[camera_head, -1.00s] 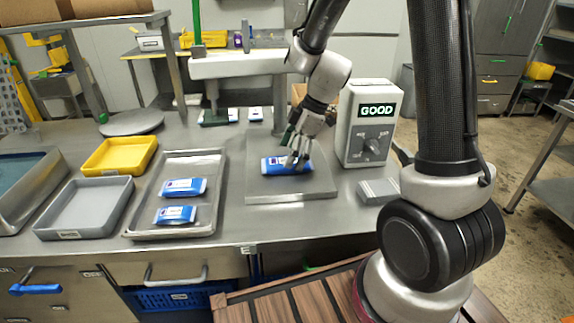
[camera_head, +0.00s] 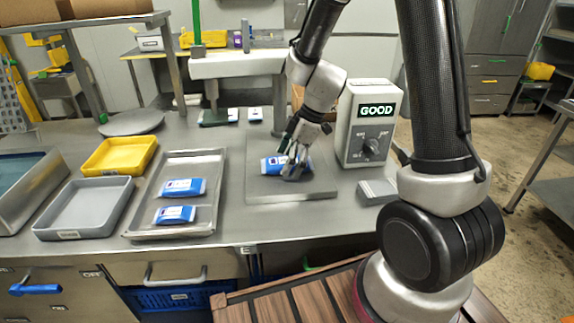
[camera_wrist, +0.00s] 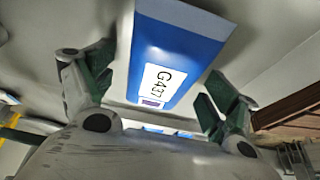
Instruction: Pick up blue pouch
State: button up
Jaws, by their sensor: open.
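A blue pouch (camera_head: 272,165) with a white label lies on the square metal plate (camera_head: 290,196) in the middle of the bench. My gripper (camera_head: 297,165) is low over the pouch's right part and hides some of it. In the wrist view the blue pouch (camera_wrist: 175,55) shows a label reading G437. It lies between the two spread green-padded fingers of my gripper (camera_wrist: 160,92), with visible gaps on both sides. Two more blue pouches lie in the metal tray (camera_head: 211,170), an upper one (camera_head: 183,188) and a lower one (camera_head: 175,215).
A box with a GOOD display (camera_head: 370,125) stands right of the plate. A yellow tray (camera_head: 118,170) and a grey tray (camera_head: 85,235) sit at left. More blue-and-white packs (camera_head: 255,114) lie behind, near the white machine (camera_head: 235,66).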

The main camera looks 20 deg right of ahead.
jog(key=c, duration=1.3)
notch_tip(320, 180, up, 10)
jog(key=shift+r, duration=0.25)
